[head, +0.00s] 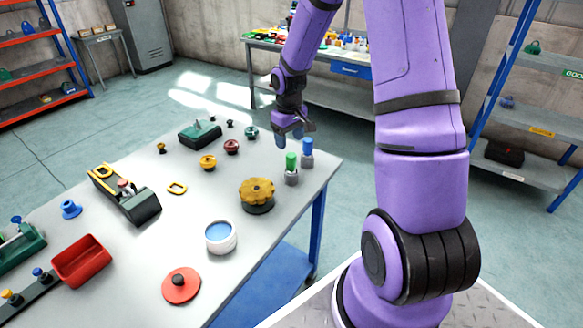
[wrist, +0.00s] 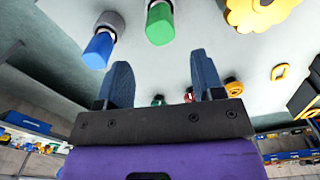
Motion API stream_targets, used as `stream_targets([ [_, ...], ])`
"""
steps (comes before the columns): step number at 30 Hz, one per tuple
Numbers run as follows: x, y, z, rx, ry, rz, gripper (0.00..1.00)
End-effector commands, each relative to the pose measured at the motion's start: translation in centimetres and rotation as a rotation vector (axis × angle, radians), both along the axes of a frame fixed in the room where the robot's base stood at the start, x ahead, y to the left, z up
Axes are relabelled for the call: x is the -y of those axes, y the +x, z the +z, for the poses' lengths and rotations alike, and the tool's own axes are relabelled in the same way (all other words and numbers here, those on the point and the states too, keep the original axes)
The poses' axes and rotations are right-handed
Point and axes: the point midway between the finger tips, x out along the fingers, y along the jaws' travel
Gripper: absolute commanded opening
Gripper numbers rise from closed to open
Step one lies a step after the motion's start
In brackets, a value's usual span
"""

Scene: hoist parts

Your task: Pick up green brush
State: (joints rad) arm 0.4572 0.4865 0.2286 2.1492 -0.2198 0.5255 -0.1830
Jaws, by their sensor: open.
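The green brush (head: 291,162) stands upright at the right end of the table, with a green upper part and a grey base. It also shows at the top of the wrist view (wrist: 159,24), beyond my fingertips and roughly centred between them. A similar blue brush (head: 307,150) stands close to its right; in the wrist view it is to the left (wrist: 99,47). My gripper (head: 293,134) is open and empty, above the table's far right part. In the wrist view its two dark blue fingers (wrist: 161,72) are spread apart with nothing between them.
A yellow knobbed wheel (head: 257,192) and a white tub with blue contents (head: 221,237) stand left of the brushes. A red disc (head: 181,284), a red tray (head: 81,260) and several small parts are spread over the grey table (head: 140,235). A workbench stands behind.

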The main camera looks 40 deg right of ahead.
Motion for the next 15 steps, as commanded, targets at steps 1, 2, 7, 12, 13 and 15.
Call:
stream_targets([
  [1, -0.1, -0.1, -0.9, -0.005, 0.001, 0.001, 0.62],
  [2, -0.1, -0.1, -1.4, -0.005, 0.002, 0.001, 0.62],
  [7, -0.1, -0.1, -3.4, -0.002, 0.001, 0.001, 0.62],
  [12, -0.1, -0.2, -4.3, -0.002, 0.001, 0.000, 0.62],
  [13, -0.1, -0.2, -4.6, -0.002, 0.001, 0.000, 0.62],
  [15, -0.1, -0.4, -5.4, -0.003, 0.001, 0.001, 0.62],
])
